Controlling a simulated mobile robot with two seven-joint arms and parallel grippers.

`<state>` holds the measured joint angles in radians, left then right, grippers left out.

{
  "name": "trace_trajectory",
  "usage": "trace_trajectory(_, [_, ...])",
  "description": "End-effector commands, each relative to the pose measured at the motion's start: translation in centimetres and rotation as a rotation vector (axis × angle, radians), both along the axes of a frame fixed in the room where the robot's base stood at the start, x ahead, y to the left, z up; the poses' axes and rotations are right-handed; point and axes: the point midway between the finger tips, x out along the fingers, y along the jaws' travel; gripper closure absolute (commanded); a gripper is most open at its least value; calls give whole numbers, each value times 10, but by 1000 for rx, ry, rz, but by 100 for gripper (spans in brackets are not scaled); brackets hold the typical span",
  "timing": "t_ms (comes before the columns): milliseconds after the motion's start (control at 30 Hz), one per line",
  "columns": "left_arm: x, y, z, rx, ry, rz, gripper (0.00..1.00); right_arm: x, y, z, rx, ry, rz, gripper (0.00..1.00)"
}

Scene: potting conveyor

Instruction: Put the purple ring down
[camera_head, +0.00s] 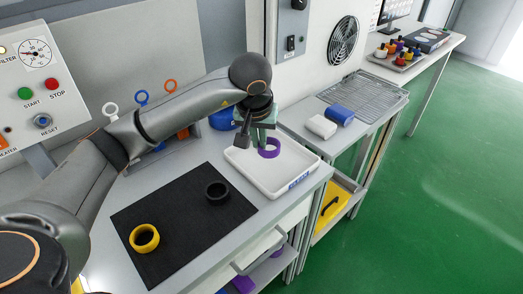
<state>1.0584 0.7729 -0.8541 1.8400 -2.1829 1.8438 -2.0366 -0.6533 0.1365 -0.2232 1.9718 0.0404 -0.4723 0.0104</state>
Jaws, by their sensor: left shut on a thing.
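The purple ring (270,148) is over the white tray (300,180) in the head view, toward the tray's far left part. My left gripper (262,140) points down and is shut on the purple ring. I cannot tell whether the ring touches the tray floor. The rest of the tray looks empty. My right gripper is not in view.
A black mat (180,240) left of the tray carries a yellow ring (144,238) and a black ring (217,192). A white block (321,126) and a blue block (341,115) lie on the neighbouring table near a wire rack (370,92). A control panel (33,85) stands at left.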

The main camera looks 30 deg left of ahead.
Motion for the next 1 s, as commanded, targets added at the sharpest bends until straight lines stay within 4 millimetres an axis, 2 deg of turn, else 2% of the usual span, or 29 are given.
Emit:
trace_trajectory(233, [15, 2, -20, 0, 3, 0, 100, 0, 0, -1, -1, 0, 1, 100])
trace_trajectory(433, [14, 2, -45, 0, 1, 0, 100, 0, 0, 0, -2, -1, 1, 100])
trace_trajectory(833, [14, 2, -51, 1, -1, -1, 100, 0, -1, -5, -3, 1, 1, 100])
trace_trajectory(867, [14, 2, -51, 1, -1, -1, 92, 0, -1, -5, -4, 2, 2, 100])
trace_trajectory(1000, [14, 2, -50, 0, 0, -1, 76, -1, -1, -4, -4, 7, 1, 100])
